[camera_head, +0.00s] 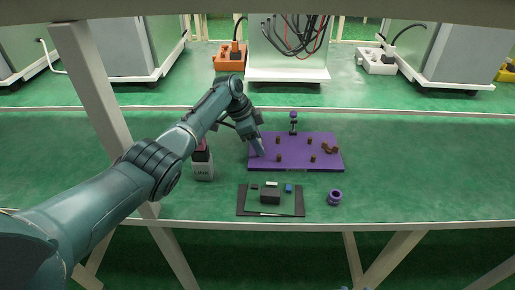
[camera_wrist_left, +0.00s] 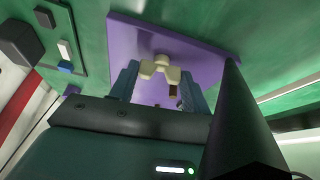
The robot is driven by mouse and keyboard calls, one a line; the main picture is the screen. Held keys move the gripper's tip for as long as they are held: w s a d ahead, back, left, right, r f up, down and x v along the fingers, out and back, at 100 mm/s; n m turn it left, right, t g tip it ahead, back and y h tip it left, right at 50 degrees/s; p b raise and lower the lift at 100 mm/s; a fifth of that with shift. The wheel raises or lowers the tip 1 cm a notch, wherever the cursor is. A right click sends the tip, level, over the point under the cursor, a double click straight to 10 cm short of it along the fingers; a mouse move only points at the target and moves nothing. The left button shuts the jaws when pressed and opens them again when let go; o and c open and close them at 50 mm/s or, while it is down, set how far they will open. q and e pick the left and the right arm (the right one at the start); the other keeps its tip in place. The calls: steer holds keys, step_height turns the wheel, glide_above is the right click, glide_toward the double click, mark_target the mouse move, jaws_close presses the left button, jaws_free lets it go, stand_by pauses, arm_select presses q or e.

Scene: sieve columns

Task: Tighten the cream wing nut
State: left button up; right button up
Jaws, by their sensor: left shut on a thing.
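The cream wing nut (camera_wrist_left: 160,68) shows in the left wrist view, between my left gripper's two blue-grey fingers, over the purple board (camera_wrist_left: 205,66). My left gripper (camera_wrist_left: 160,88) is shut on it. In the head view my left gripper (camera_head: 258,150) reaches down to the left end of the purple board (camera_head: 298,166) and hides the wing nut. A brown peg (camera_wrist_left: 173,91) shows just below the nut in the wrist view. How far the nut is turned cannot be told. My right gripper is not in view.
Several brown pegs and a brown wing-shaped piece (camera_head: 329,149) stand on the board. A labelled bottle (camera_head: 202,168) stands left, near my arm. A dark tray (camera_head: 245,207) with small blocks and a purple ring (camera_head: 335,197) lie in front.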

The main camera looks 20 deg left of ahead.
mark_target(249, 151)
arm_select(q)
steer(key=shift+f+m+b, duration=0.1)
steer(key=shift+m+b, duration=0.25)
steer(key=shift+m, duration=0.05)
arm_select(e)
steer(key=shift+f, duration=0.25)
arm_select(q)
steer(key=shift+g, duration=0.3)
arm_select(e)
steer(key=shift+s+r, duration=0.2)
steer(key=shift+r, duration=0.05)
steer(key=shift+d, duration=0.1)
arm_select(q)
steer(key=o, duration=1)
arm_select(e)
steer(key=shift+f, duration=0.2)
